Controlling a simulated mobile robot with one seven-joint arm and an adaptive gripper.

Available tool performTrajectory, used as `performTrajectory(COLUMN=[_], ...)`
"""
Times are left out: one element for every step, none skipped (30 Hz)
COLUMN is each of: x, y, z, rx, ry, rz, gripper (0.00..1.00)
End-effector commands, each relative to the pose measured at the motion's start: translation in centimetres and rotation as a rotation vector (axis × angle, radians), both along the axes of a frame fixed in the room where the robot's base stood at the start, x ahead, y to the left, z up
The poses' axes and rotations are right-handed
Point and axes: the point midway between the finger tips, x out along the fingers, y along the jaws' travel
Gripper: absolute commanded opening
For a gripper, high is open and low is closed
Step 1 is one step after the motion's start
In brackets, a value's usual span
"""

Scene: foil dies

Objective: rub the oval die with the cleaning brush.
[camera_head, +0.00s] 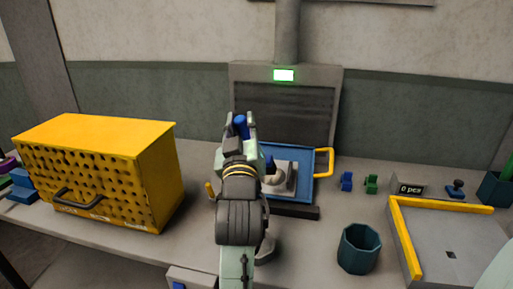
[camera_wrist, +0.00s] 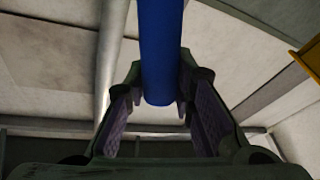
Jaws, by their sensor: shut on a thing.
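My gripper (camera_head: 240,121) is raised near the middle of the head view, in front of the blue tray. It is shut on a blue cylinder (camera_head: 241,127), which looks like a brush handle; no bristles can be made out. In the wrist view the blue handle (camera_wrist: 160,55) runs up between the two fingers. A grey block with a pale rounded piece (camera_head: 275,182) sits on the blue tray (camera_head: 305,165), partly behind my arm. I cannot tell which piece is the oval die.
A yellow perforated box (camera_head: 160,180) stands at left. A teal cup (camera_head: 359,249) and a yellow-edged tray (camera_head: 402,245) are at right. Small blue (camera_head: 346,181) and green (camera_head: 371,184) pieces lie near a "0 pcs" sign (camera_head: 409,188). A grey machine with a lit green panel (camera_head: 284,75) stands behind.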

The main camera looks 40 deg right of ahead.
Motion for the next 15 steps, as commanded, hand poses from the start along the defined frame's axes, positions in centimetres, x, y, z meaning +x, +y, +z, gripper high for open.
performTrajectory(x=[0.0, 0.0, 0.0, 0.1, 0.1, 0.2, 0.2, 0.3, 0.4, 0.5, 0.6, 0.8, 0.9, 1.0, 1.1], y=[0.0, 0.0, 0.0, -0.1, -0.1, -0.2, -0.3, -0.4, -0.5, -0.6, -0.7, -0.9, -1.1, -1.2, -1.4], z=[0.0, 0.0, -0.1, -0.2, -0.3, -0.6, -0.8, -1.1, -1.5, -1.8, -2.1, -2.5, -2.9, -3.2, -3.6], rx=[-0.001, -0.001, -0.001, -0.001, 0.000, 0.000, 0.001, 0.001, 0.001, 0.001, 0.001, 0.002, 0.002, 0.003, 0.003], ry=[-0.001, -0.001, -0.001, -0.001, 0.000, 0.000, 0.001, 0.001, 0.001, 0.001, 0.001, 0.002, 0.002, 0.003, 0.003], rz=[0.000, -0.001, 0.000, 0.000, 0.000, 0.000, 0.000, 0.000, -0.001, -0.001, -0.002, -0.002, -0.002, -0.002, -0.003], gripper=[0.00, 0.00, 0.00, 0.00, 0.00, 0.00, 0.00, 0.00, 0.00, 0.00, 0.00, 0.00, 0.00, 0.00, 0.00])
